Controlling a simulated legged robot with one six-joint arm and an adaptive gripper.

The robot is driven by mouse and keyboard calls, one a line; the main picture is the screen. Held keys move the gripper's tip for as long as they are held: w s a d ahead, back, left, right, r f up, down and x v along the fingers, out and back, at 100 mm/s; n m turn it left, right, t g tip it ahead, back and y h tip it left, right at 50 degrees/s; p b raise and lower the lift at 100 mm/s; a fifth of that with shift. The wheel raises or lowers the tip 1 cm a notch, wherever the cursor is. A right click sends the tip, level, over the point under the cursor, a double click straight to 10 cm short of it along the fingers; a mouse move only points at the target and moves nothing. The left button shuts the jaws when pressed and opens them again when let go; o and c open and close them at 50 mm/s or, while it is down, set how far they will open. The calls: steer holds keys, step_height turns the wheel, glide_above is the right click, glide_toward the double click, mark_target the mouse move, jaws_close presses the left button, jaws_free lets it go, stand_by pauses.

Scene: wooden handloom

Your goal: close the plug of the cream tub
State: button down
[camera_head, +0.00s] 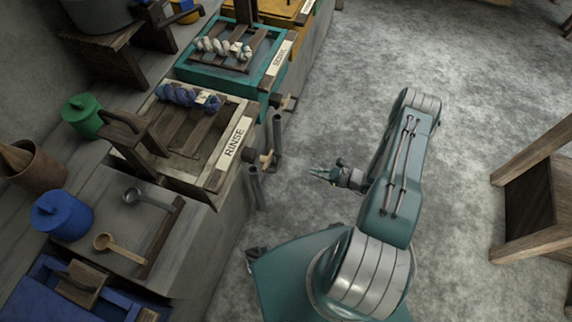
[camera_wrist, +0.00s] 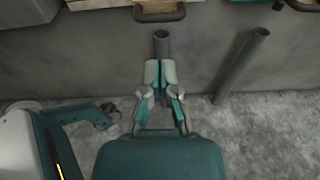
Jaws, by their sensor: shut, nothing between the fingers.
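The cream tub (camera_head: 222,150) is the cream-rimmed wooden tub labelled RINSE, on the bench at the left in the head view. A wooden plug handle (camera_head: 265,158) sticks out from its front side, above a grey pipe. The head view does not show clearly how the plug sits. My gripper (camera_head: 325,174) is to the right of the plug, apart from it, over the floor and pointing at the bench. In the wrist view my gripper (camera_wrist: 161,72) has its fingers together and empty, with a wooden handle (camera_wrist: 158,12) beyond them near the top edge.
Two grey pipes, one (camera_head: 255,187) nearer and one (camera_head: 277,131) farther, stand along the bench front. A teal tub (camera_head: 270,75) with its own handle (camera_head: 290,102) is beyond. A wooden frame (camera_head: 535,190) stands at right. The floor between is clear.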

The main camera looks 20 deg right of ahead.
mark_target(279, 163)
steer(key=x, duration=1.1)
steer(key=shift+w, duration=0.1)
steer(key=shift+r+x, duration=0.15)
steer(key=shift+x, duration=0.7)
steer(key=shift+r+x, duration=0.2)
steer(key=shift+x, duration=0.65)
steer(key=shift+w+d, duration=0.1)
steer(key=shift+d, duration=0.2)
steer(key=v, duration=1.3)
steer(key=shift+s, duration=0.5)
